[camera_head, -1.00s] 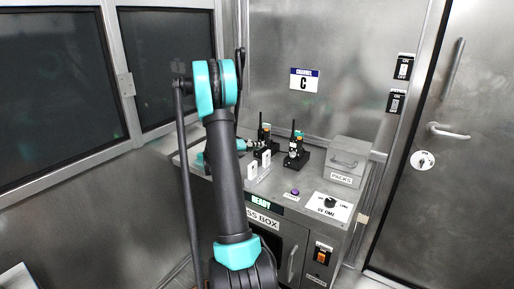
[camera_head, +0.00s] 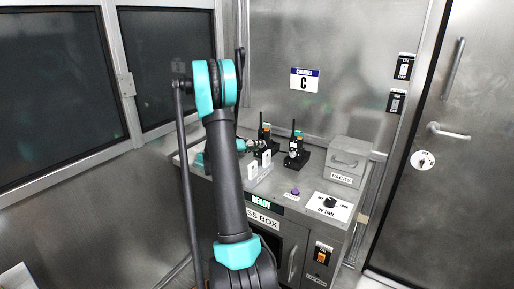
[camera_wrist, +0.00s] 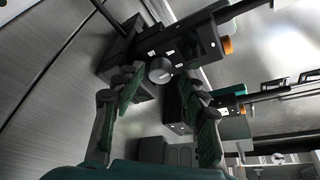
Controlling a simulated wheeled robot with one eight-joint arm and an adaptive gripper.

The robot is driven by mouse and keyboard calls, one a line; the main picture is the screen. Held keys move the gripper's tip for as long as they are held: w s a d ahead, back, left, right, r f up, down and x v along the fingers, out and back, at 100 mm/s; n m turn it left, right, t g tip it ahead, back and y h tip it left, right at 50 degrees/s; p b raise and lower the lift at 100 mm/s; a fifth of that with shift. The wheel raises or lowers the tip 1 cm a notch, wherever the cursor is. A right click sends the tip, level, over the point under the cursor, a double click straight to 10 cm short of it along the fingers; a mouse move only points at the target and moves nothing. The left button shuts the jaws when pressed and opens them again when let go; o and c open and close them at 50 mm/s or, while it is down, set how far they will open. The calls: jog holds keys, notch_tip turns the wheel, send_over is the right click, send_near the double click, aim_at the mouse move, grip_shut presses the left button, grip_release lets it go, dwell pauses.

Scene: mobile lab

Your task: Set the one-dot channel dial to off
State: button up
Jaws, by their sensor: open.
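Two black handheld radios stand in chargers on the counter in the head view, a left one (camera_head: 265,136) and a right one (camera_head: 295,150). In the wrist view a near radio (camera_wrist: 190,42) has a round grey dial (camera_wrist: 160,70) with small white marks around it. Those marks are too small to read, and I cannot tell its dot count. My gripper (camera_wrist: 163,92) is open, its green-padded fingers to either side of and below the dial in the picture, apart from it. In the head view my arm partly hides the gripper, beside the left radio.
A second radio with an orange knob (camera_wrist: 240,90) stands close to the right finger. Two white tags (camera_head: 259,165) stand in front of the chargers. A grey packs box (camera_head: 346,160) and a UV time dial (camera_head: 330,203) are at right. A channel C sign (camera_head: 304,80) hangs on the wall.

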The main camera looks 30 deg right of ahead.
jog(key=v, duration=0.7)
jog(key=shift+a, duration=0.4)
jog(key=shift+r, duration=0.1)
jog(key=shift+c, duration=0.4)
